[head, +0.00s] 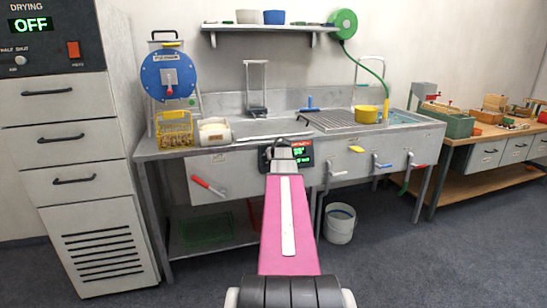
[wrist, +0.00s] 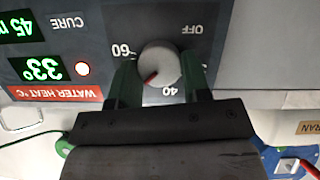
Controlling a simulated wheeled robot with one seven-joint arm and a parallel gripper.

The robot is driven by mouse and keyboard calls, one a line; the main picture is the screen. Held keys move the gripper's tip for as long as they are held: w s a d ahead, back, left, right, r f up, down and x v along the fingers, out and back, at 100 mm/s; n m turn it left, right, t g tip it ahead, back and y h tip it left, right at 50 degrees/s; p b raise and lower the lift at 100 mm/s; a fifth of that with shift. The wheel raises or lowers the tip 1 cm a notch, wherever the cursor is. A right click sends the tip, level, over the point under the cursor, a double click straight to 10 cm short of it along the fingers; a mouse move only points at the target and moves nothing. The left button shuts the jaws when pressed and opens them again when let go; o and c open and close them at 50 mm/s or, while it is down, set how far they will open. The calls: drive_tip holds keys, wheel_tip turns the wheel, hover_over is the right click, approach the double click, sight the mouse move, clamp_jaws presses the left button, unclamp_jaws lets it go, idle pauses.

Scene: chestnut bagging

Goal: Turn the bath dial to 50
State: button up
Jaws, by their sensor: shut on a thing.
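The bath dial (wrist: 160,62) is a pale round knob on a dark panel, seen upside down in the wrist view. Its red pointer mark faces the lower left, between the printed 60 and 40. A 50 label is not visible; my left finger covers part of that side. My gripper (wrist: 160,68) has its two dark green fingers shut on the knob, one on each side. In the head view the panel (head: 303,153) is on the front of the steel sink bench, with my arm reaching it and hiding the dial.
A red-handled lever (head: 208,186) sticks out left of the panel. A white bucket (head: 340,223) stands on the floor below.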

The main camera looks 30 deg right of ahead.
drive_tip(key=shift+s+f, duration=0.1)
drive_tip(key=o, duration=0.9)
drive_tip(key=v, duration=1)
drive_tip(key=shift+s+a+r, duration=0.1)
drive_tip(key=shift+s+r, duration=0.15)
drive_tip(key=shift+r, duration=0.05)
drive_tip(key=shift+f, duration=0.1)
